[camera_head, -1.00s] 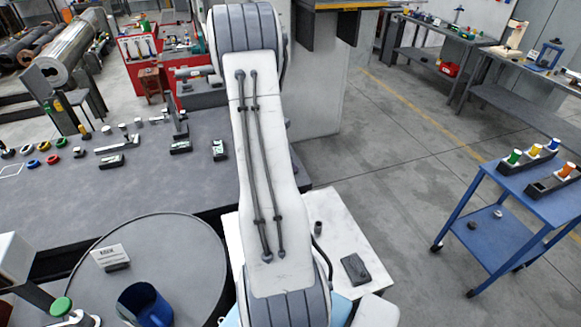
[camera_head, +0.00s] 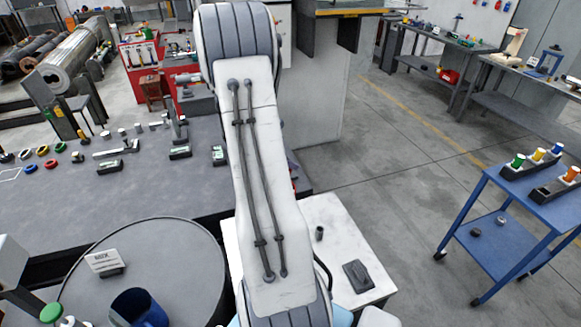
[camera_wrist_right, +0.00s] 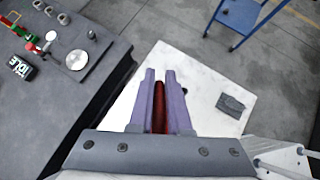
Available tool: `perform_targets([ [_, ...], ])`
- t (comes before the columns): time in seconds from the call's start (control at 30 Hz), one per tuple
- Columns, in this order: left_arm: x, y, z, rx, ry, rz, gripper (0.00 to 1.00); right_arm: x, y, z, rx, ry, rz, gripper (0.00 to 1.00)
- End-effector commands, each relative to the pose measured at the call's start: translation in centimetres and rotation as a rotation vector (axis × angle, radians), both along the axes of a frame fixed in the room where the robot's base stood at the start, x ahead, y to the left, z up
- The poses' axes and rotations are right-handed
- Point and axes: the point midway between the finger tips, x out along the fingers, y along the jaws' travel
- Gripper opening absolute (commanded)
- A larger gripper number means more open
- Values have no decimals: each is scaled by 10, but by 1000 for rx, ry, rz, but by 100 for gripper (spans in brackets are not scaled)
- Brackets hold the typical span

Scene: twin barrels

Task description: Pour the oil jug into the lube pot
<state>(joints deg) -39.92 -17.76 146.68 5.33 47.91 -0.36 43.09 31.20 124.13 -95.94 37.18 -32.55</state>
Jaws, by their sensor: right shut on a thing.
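My right gripper (camera_wrist_right: 160,110) shows in the right wrist view with its two purple fingers shut on a dark red thing (camera_wrist_right: 159,106). Only a narrow strip of that thing shows between the fingers, so I cannot tell if it is the oil jug. In the head view my right arm fills the middle and hides its gripper. A blue open-topped pot (camera_head: 140,307), perhaps the lube pot, stands on the round grey barrel top (camera_head: 190,262) at the lower left, cut by the frame edge. My left gripper is not in view.
A sign (camera_head: 104,262) stands on the barrel top, and a green-capped thing (camera_head: 50,312) is at its left. A white table (camera_head: 335,240) holds a dark flat block (camera_head: 358,274) and a small cup. A grey bench (camera_head: 130,195) holds small parts. A blue trolley (camera_head: 540,205) stands right.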

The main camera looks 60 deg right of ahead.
Motion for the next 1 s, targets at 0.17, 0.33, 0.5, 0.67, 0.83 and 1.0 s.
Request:
perform_targets([
  [0.17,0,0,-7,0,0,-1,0,1,2,4,-37,6,2,0],
  [0.33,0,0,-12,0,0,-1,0,1,3,8,-72,12,2,0],
  [0.5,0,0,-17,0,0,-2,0,2,5,13,-108,19,2,0],
  [0.67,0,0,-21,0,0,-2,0,2,8,17,-141,24,1,0],
  [0.83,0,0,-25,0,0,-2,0,2,10,22,-177,32,1,0],
  [1.0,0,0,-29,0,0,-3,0,3,12,27,-213,37,2,0],
])
